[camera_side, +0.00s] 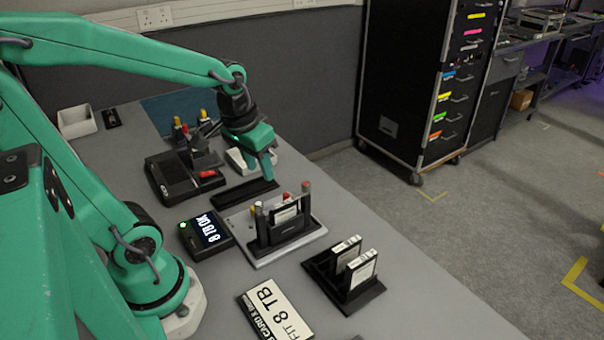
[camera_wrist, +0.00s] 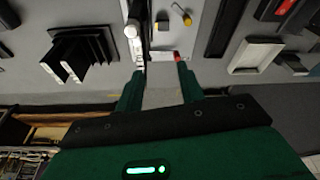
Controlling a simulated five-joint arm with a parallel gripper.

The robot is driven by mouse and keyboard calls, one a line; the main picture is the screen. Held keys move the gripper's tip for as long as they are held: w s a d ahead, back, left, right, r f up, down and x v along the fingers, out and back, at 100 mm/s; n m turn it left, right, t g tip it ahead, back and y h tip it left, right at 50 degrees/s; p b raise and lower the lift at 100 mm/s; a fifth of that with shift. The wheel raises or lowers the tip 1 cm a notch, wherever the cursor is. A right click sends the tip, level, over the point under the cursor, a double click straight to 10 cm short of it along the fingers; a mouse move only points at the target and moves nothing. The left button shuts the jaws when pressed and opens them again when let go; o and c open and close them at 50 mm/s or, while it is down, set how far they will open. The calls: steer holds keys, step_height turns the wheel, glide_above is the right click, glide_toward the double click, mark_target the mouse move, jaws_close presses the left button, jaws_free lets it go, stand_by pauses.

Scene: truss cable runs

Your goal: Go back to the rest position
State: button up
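My gripper (camera_side: 266,172) hangs above the table, near the black flat tray and the white tray. In the wrist view its two green fingers (camera_wrist: 160,75) stand apart with nothing held between them. A dark card with a pale label (camera_side: 285,213) stands upright in the black holder on the grey plate (camera_side: 272,256), among posts with coloured tops. The plate also shows beyond my fingers in the wrist view (camera_wrist: 172,42). Two more labelled cards (camera_side: 354,259) stand in a black rack (camera_side: 336,288) nearer the front; the rack is at the left in the wrist view (camera_wrist: 80,48).
A small display reading "8 TB OK" (camera_side: 211,231) with a green light stands left of the plate. A sign reading "8 TB" (camera_side: 275,311) lies in front. A black flat tray (camera_side: 243,193), a white tray (camera_side: 236,160) and a black box with a red part (camera_side: 180,181) stand farther back.

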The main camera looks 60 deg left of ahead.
steer(key=s+d+r+m+t, duration=0.2)
steer(key=s+d+r, duration=0.2)
steer(key=d+r, duration=0.1)
steer(key=shift+s+d+r+m+t+h, duration=0.2)
steer(key=shift+d+r+m+t+h, duration=0.1)
steer(key=shift+d+r+t, duration=0.1)
stand_by(0.9)
